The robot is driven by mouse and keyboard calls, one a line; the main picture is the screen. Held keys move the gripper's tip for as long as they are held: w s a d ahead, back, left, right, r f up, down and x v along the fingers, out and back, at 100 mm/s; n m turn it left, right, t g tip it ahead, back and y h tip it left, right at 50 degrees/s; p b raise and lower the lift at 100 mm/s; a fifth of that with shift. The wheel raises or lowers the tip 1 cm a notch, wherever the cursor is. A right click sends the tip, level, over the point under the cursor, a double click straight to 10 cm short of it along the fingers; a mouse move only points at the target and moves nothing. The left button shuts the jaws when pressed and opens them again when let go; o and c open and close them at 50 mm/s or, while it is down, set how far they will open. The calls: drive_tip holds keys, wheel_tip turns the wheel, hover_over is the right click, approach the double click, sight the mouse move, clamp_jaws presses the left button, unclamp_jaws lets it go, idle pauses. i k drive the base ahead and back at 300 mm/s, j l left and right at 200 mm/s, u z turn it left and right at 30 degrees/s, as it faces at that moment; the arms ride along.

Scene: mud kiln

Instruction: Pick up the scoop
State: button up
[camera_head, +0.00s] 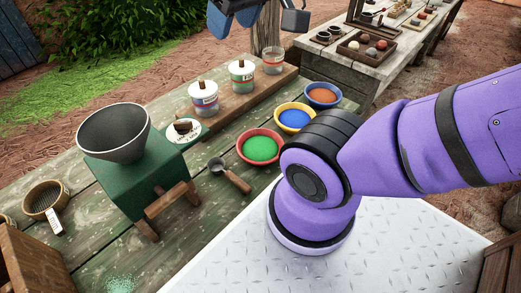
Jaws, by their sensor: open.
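The scoop (230,174) lies on the green weathered wooden table, in front of the bowls. It has a small dark metal cup at its left end and a brown wooden handle pointing down and right. My gripper (256,18) shows at the top edge, partly cut off by the frame. It is open, with its dark fingers apart and nothing seen between them. It is well apart from the scoop, up and beyond it in the picture. The scoop is in full view.
A green grinder with a grey funnel (114,133) stands left of the scoop. A red bowl of green powder (261,147) is close at its right. Yellow and blue bowls, jars on a wooden riser (222,116) and a sieve (43,199) are nearby. Table front is mostly clear.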

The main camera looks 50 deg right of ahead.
sight(216, 165)
drive_tip(key=k+l+z, duration=0.2)
drive_tip(key=l+z, duration=0.15)
drive_tip(key=k+l+z, duration=0.1)
drive_tip(key=l+z, duration=0.2)
drive_tip(key=k+l+z, duration=0.1)
drive_tip(key=l+z, duration=0.25)
drive_tip(key=l, duration=0.2)
drive_tip(key=u, duration=1.35)
